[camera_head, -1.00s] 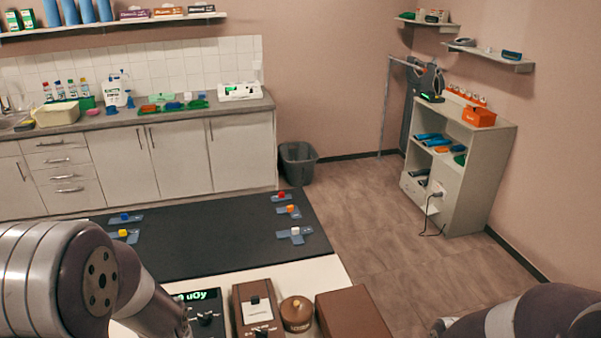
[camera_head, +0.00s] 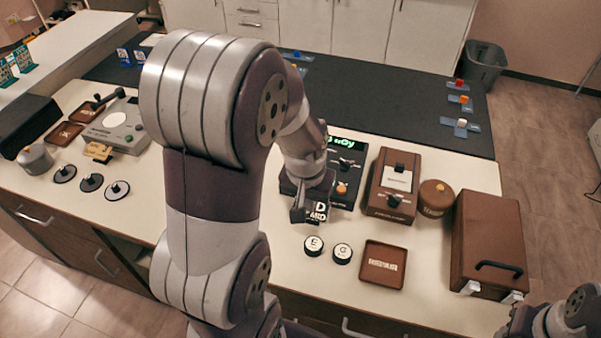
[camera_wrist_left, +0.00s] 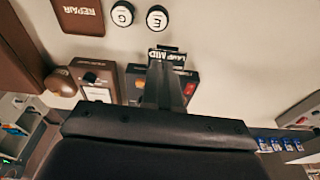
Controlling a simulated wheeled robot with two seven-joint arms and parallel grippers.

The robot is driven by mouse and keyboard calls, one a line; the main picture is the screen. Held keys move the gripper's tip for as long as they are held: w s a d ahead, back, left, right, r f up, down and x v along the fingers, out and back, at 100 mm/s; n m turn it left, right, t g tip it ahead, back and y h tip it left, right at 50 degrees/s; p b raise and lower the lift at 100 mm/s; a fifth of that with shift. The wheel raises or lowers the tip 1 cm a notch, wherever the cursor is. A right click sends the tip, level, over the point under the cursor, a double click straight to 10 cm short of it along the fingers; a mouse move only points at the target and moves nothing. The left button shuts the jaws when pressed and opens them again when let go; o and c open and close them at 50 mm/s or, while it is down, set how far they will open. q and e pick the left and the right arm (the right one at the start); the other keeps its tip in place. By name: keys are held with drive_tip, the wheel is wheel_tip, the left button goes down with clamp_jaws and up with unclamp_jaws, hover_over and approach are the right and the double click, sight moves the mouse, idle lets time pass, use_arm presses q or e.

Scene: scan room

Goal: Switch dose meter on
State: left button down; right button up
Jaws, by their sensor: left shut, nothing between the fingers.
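The black meter (camera_head: 350,158) with a lit green display reading in µGy stands on the pale counter, partly hidden behind my left arm. It has a dark knob and an orange button (camera_head: 342,188) on its face. My left gripper (camera_head: 303,212) is shut and empty, pointing down at the meter's front left. A small black label block (camera_head: 319,212) marked "MID" is beside its tips. In the left wrist view, the shut fingers (camera_wrist_left: 168,75) reach toward this block (camera_wrist_left: 170,60), with a lit orange-red spot (camera_wrist_left: 190,89) to the right. Contact cannot be told.
A brown box with a dial (camera_head: 397,182), a round brown pot (camera_head: 435,197) and a brown case (camera_head: 488,240) stand to the right. Two round tokens (camera_head: 328,249) and a brown tray (camera_head: 384,262) lie in front. A grey device (camera_head: 112,122) is at left.

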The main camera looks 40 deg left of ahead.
use_arm(q)
drive_tip(key=w+a+f+n+b, duration=0.2)
drive_tip(key=w+a+f+b, duration=0.2)
drive_tip(key=w+a, duration=0.45)
drive_tip(key=w+a+r+m+t, duration=0.1)
drive_tip(key=a+r, duration=0.3)
drive_tip(key=a, duration=0.1)
drive_tip(key=shift+w+a+r+y, duration=0.15)
drive_tip(key=shift+w+y, duration=0.1)
drive_tip(key=shift+y, duration=0.05)
use_arm(e)
wheel_tip(320, 180, down, 7)
drive_tip(key=shift+f, duration=0.15)
drive_tip(key=shift+w, duration=0.1)
use_arm(q)
drive_tip(key=p+x, duration=0.1)
drive_tip(key=x, duration=1.1)
drive_tip(key=shift+s+f, duration=0.1)
drive_tip(key=shift+f, duration=0.95)
use_arm(e)
drive_tip(key=shift+r, duration=0.35)
